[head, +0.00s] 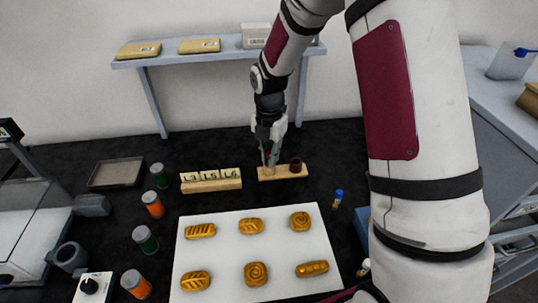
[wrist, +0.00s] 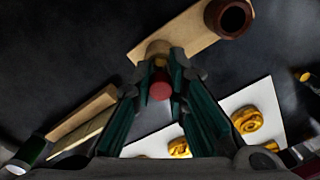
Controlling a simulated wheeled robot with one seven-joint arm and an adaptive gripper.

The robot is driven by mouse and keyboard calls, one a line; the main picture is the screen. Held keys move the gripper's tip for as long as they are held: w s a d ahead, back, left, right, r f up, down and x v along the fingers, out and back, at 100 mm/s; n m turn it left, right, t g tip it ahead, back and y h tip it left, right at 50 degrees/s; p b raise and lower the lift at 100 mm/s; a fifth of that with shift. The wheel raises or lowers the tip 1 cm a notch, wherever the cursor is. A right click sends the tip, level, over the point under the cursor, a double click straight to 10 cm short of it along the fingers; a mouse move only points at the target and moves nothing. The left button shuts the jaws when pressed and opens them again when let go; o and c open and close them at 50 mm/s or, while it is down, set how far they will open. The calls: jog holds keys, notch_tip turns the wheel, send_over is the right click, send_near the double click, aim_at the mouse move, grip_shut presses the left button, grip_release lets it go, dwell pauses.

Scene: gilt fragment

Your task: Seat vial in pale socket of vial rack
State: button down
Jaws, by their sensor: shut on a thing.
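The vial rack (head: 283,173) is a pale wooden board behind the white sheet, and it also shows at the top of the wrist view (wrist: 190,32). Its dark brown socket (wrist: 231,17) stands at the right end and looks empty. The pale socket (wrist: 156,47) is at the other end, partly hidden by my fingers. My gripper (head: 268,148) points down over that pale end. It is shut on the vial, whose round red top (wrist: 160,90) shows between the fingers in the wrist view. The vial's lower end is hidden, so I cannot tell how deep it sits in the pale socket.
A wooden block with lettered tiles (head: 211,180) stands left of the rack. A white sheet with several pastries (head: 225,238) lies in front. A small blue-capped vial (head: 338,198) stands to the right. Several capped jars (head: 153,204) stand to the left.

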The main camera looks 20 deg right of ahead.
aim_at(269, 152)
jog(key=c, duration=1.6)
grip_release()
jog(key=shift+f, duration=0.15)
jog(key=s+r+m+t, duration=0.1)
jog(key=s+r+m, duration=0.2)
jog(key=r, duration=0.6)
jog(key=s+r+m, duration=0.3)
jog(key=r, duration=0.7)
jog(key=s+r+m+t, duration=0.1)
jog(key=s+r+m, duration=0.1)
jog(key=s+m, duration=0.5)
jog(key=s+r+m+t, duration=0.1)
jog(key=s+m, duration=0.5)
jog(key=s, duration=0.1)
jog(key=s+r+m+t, duration=0.1)
jog(key=s+r+m, duration=0.1)
jog(key=s+m, duration=0.5)
jog(key=shift+s+d+r+m+t, duration=0.15)
jog(key=shift+r+m+t, duration=0.15)
jog(key=shift+t, duration=0.1)
